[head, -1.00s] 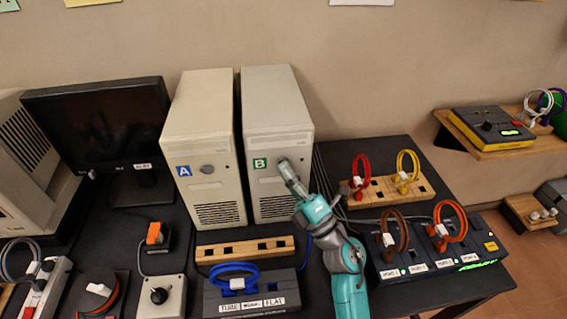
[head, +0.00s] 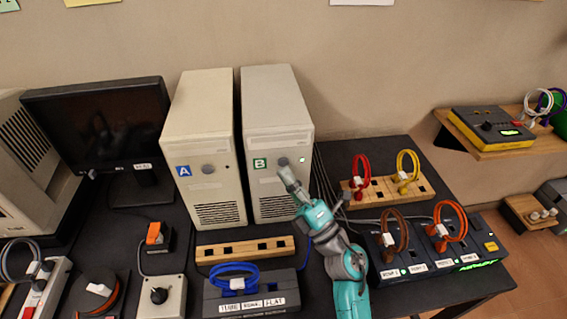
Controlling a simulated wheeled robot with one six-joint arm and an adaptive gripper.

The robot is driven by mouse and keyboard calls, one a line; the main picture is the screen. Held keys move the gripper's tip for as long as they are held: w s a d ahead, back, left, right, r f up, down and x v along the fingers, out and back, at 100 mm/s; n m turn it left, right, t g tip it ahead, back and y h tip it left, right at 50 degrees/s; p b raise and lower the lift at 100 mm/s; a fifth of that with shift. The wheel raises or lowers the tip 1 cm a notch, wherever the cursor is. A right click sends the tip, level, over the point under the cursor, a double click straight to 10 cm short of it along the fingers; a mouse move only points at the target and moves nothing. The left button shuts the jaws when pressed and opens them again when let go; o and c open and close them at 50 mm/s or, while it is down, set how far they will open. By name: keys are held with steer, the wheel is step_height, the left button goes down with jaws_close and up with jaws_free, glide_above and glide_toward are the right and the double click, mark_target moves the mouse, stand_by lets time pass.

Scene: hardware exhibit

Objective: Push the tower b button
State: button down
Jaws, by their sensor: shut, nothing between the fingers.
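Tower B (head: 278,110) is a beige upright computer case with a green B label (head: 260,163). Its round grey button (head: 283,161) shows just above my gripper's tip. A small whitish-green light (head: 302,160) glows to the right of the button. My gripper (head: 287,175) is shut and empty, in front of the tower's face and just below the button in the picture. The button is uncovered, and a small gap appears between it and my fingertips.
Tower A (head: 200,120), with a blue label, stands close on the left. A monitor (head: 100,125) is further left. Wooden blocks with red and yellow cable loops (head: 390,190) and a dark socket box (head: 430,255) stand right of my arm.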

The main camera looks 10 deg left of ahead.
steer(key=shift+s+d, duration=0.25)
steer(key=shift+s, duration=0.65)
steer(key=shift+s+d, duration=0.25)
steer(key=shift+s, duration=0.65)
steer(key=shift+s+d, duration=0.25)
steer(key=shift+s, duration=0.65)
steer(key=s+d+f+m+t+h, duration=0.2)
steer(key=s+d+f+m+h, duration=0.4)
steer(key=s+d+m, duration=0.25)
steer(key=s+d+f+m+t+h, duration=0.2)
steer(key=s+d+f+m+h, duration=0.45)
steer(key=s+m, duration=0.35)
steer(key=s+d+f+m+g+h, duration=0.1)
steer(key=s+d+m+g+h, duration=0.1)
steer(key=s+m, duration=0.3)
steer(key=s+d+f+m+g+h, duration=0.2)
steer(key=s+d+m+h, duration=0.2)
steer(key=s, duration=0.9)
steer(key=shift+s+d+f+m+g, duration=0.25)
steer(key=shift+d+m+g, duration=0.15)
steer(key=shift+d+m, duration=0.45)
steer(key=shift+a, duration=0.2)
